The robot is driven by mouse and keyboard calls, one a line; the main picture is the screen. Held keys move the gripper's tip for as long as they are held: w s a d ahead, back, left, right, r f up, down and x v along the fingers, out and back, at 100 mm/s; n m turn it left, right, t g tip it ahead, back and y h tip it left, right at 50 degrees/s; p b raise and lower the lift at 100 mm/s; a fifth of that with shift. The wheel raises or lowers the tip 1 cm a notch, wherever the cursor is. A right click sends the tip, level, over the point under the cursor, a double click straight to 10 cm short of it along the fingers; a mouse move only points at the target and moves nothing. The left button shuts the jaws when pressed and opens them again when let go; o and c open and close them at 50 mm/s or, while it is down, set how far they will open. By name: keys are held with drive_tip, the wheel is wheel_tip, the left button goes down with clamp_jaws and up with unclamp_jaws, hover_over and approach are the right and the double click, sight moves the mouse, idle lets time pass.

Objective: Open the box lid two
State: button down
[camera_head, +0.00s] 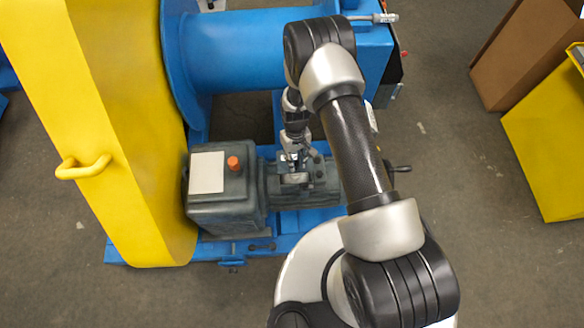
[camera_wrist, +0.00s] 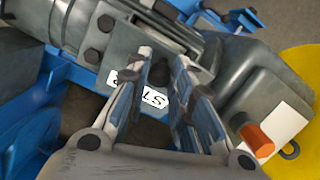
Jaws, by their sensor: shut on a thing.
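A grey motor (camera_head: 318,188) with a small box on its side sits beside the grey gearbox. In the wrist view, the box's grey lid (camera_wrist: 172,60) is a flat plate with dark bolts, and a dark knob-like part sits between my fingers. My gripper (camera_wrist: 165,62) has its two fingers on either side of this plate's near end and is shut on it. In the head view, my gripper (camera_head: 296,178) reaches down onto the motor.
The gearbox (camera_head: 225,200) with an orange cap (camera_head: 233,162) stands just left of my gripper. A yellow guard (camera_head: 110,120) is farther left, and a blue drum (camera_head: 240,50) is behind.

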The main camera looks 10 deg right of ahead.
drive_tip(key=w+r+b, duration=0.2)
drive_tip(key=w+b, duration=0.6)
drive_tip(key=w, duration=0.5)
drive_tip(key=shift+w+d+r, duration=0.15)
drive_tip(key=shift+w+d, duration=0.25)
drive_tip(key=shift+b, duration=0.3)
drive_tip(key=c, duration=1.4)
unclamp_jaws()
drive_tip(key=shift+d, duration=0.1)
drive_tip(key=shift+w+r, duration=0.1)
